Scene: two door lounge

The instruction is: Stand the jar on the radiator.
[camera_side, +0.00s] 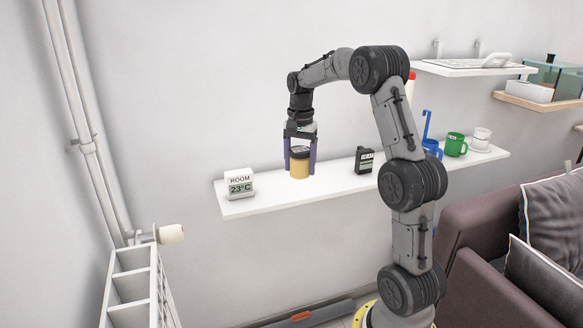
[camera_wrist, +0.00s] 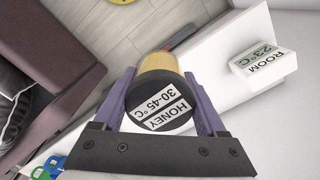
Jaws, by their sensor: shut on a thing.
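The jar (camera_side: 299,167) has a yellow body and a dark lid. Its lid (camera_wrist: 164,107) carries a label reading HONEY 30-45 °C in the wrist view. My gripper (camera_side: 300,168) points down over the white wall shelf and is shut on the jar, with a purple finger on each side. The jar is upright at the shelf; whether its base touches the shelf is hard to tell. The white radiator (camera_side: 130,287) is at the lower left of the side view, with open slots on top. It is apart from the jar, and its lower part is cut off.
A ROOM 23°C display (camera_side: 239,184) stands at the shelf's left end. A black device (camera_side: 364,160), a blue holder, a green mug (camera_side: 455,144) and a white cup stand to the right. A valve knob (camera_side: 171,234) and pipes (camera_side: 88,148) are behind the radiator. A sofa (camera_side: 480,225) is at right.

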